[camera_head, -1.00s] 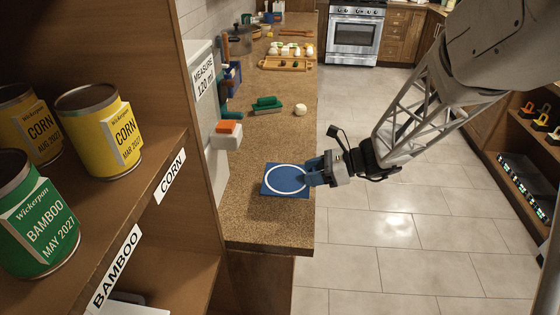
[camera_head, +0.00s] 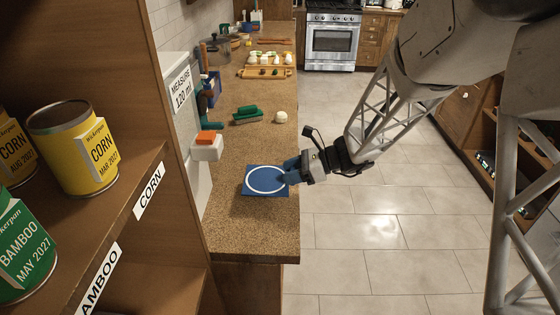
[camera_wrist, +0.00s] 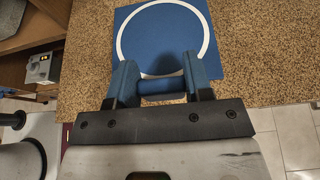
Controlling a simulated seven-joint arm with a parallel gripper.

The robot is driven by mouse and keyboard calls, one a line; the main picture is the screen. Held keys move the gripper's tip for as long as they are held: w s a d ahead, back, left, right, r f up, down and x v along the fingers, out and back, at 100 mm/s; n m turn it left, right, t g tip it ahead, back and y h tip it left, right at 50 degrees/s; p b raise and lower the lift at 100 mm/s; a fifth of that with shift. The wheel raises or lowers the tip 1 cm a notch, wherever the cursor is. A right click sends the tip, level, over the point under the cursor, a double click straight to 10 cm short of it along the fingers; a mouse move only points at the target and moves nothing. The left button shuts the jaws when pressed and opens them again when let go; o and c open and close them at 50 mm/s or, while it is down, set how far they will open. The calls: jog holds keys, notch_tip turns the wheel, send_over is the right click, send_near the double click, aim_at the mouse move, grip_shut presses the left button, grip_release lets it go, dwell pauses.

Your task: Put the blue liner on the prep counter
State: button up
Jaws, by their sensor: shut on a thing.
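The blue liner (camera_head: 253,171) is a flat blue square with a white ring, over the near part of the speckled brown prep counter (camera_head: 245,222). It looks level; whether it touches the surface or hovers just above is hard to tell. My gripper (camera_head: 293,172) reaches in from the right over the counter's edge and is shut on the liner's right edge. In the wrist view, the liner (camera_wrist: 128,50) extends beyond my blue fingers (camera_wrist: 164,85), with a blue part between them. Counter (camera_wrist: 250,40) shows on both sides of it.
A green brush (camera_head: 247,115) and a white ball (camera_head: 280,117) lie farther back on the counter. An orange-and-white item (camera_head: 207,146) is at the wall side. Shelves with cans (camera_head: 75,147) stand at left. Open floor (camera_head: 380,235) lies right.

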jog(key=w+a, duration=0.1)
jog(key=w, duration=0.2)
jog(key=w+a, duration=0.1)
jog(key=w, duration=0.3)
jog(key=w+a+f, duration=0.1)
jog(key=w, duration=0.3)
jog(key=shift+a, duration=0.1)
jog(key=shift+f, duration=0.1)
jog(key=shift+f, duration=1.7)
jog(key=shift+f, duration=0.15)
jog(key=o, duration=1)
jog(key=v, duration=1.2)
